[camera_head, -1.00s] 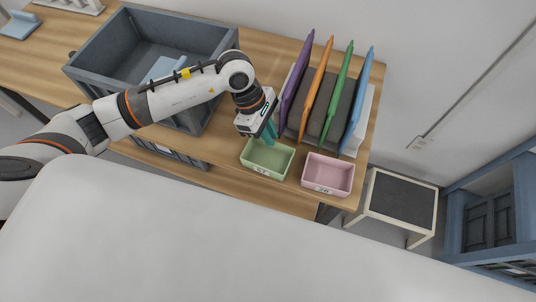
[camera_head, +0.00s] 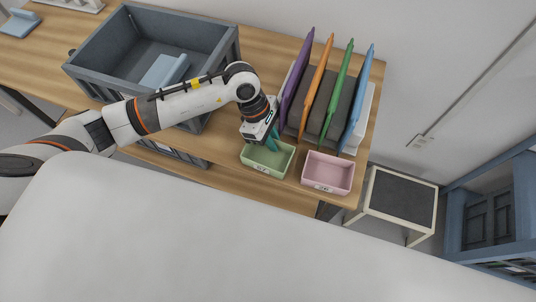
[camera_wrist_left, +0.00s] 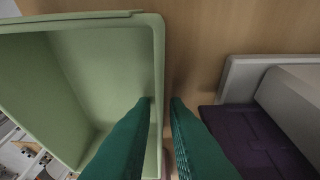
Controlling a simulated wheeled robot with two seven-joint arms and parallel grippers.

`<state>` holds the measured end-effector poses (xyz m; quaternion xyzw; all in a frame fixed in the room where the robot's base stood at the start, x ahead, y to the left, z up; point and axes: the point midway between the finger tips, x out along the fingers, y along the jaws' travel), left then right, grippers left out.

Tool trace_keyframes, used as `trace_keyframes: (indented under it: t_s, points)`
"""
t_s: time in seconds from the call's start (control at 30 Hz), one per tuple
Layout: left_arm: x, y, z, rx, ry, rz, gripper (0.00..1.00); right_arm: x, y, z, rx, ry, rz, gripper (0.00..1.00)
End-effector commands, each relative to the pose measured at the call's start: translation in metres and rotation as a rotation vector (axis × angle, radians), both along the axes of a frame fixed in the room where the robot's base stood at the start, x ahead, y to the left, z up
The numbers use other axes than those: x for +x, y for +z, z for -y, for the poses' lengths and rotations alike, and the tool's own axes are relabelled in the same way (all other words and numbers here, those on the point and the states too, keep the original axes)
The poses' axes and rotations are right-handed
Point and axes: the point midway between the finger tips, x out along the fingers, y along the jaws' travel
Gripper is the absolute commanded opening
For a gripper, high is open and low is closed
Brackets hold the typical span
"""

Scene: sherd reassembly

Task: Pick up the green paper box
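The green paper box (camera_head: 262,168) is an open, pale green tray with a label on its front, standing at the front edge of the wooden table. My left gripper (camera_head: 273,143) is over the box's back right side, pointing down. In the left wrist view, the box (camera_wrist_left: 105,75) fills the left side. The dark green fingers of my left gripper (camera_wrist_left: 160,101) stand astride its wall, one over the inside and one outside. A narrow gap shows between the fingers, so they look open. Contact with the wall cannot be told. My right gripper is not in view.
A pink box (camera_head: 327,173) stands close to the right of the green one. Behind are upright purple, orange, green and blue folders (camera_head: 345,90) in a rack. A big grey crate (camera_head: 95,52) is on the left. A dark-topped stool (camera_head: 401,198) stands right of the table.

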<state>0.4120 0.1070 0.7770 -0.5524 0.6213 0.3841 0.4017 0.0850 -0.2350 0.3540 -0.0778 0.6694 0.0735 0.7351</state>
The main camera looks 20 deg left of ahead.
Motion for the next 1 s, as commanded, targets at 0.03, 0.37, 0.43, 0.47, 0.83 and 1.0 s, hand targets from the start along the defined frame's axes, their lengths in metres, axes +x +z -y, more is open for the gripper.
trace_keyframes:
  t_s: [0.03, 0.37, 0.43, 0.47, 0.83, 1.0]
  points:
    - [0.0001, -0.0011, -0.0001, 0.0, 0.0, 0.0, 0.14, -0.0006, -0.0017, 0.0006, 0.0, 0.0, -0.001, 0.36]
    - [0.0, -0.0019, -0.0001, 0.0, 0.0, 0.0, 0.14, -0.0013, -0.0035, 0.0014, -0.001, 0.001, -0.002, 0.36]
    - [0.0, -0.0018, 0.0, 0.0, 0.0, 0.0, 0.14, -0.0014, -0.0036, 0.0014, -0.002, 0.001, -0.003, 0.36]
    - [0.0, -0.0018, 0.0, 0.0, 0.0, 0.0, 0.14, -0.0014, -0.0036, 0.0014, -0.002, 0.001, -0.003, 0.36]
    - [-0.0002, -0.0021, 0.0, 0.0, 0.0, 0.0, 0.0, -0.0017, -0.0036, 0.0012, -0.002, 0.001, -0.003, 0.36]
    - [-0.0003, -0.001, -0.0001, 0.0, 0.0, -0.001, 0.0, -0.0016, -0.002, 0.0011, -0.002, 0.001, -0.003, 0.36]
